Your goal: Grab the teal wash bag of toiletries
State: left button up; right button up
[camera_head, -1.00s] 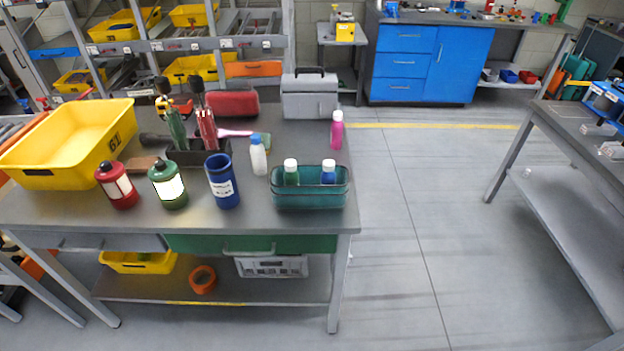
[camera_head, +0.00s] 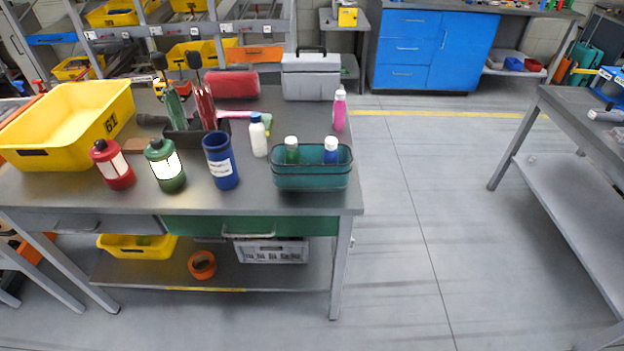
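The teal wash bag (camera_head: 311,178) is an open, see-through teal container near the front right corner of the grey workbench. It holds a green bottle (camera_head: 291,152) with a white cap and a blue bottle (camera_head: 330,152) with a white cap. Their lower parts are hidden behind its wall. Neither of my grippers shows in the head view.
Left of the bag stand a blue cup (camera_head: 221,162), a white bottle (camera_head: 258,136), and green (camera_head: 166,168) and red (camera_head: 113,167) canisters. A pink bottle (camera_head: 340,112) and grey case (camera_head: 311,76) stand behind. The floor (camera_head: 430,210) right of the bench is clear.

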aim_at(311, 174)
jog(key=z, duration=1.9)
jog(key=i, duration=1.5)
jog(key=u, duration=4.15)
